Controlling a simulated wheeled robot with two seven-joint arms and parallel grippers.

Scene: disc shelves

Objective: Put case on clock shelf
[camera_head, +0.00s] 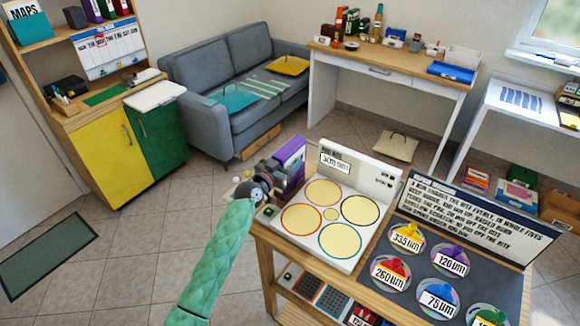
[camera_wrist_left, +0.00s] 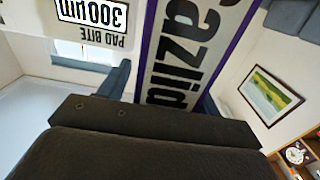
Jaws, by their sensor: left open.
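A case with purple edges (camera_head: 291,155) stands upright at the far left corner of the wooden bench, beside the white panel. In the left wrist view the case (camera_wrist_left: 192,45) shows a pale face with large black letters and purple borders. My left gripper (camera_head: 280,173) is at the near side of the case. A small round thing, possibly a clock (camera_wrist_left: 296,154), shows on a brown shelf. My right gripper is out of view.
The white panel with yellow discs (camera_head: 332,218) sits right of my left gripper. A dark board (camera_head: 463,262) with several coloured knobs lies further right. A sofa (camera_head: 192,76), a desk (camera_head: 340,57) and a shelf cabinet (camera_head: 84,122) stand behind. The tiled floor between is mostly free.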

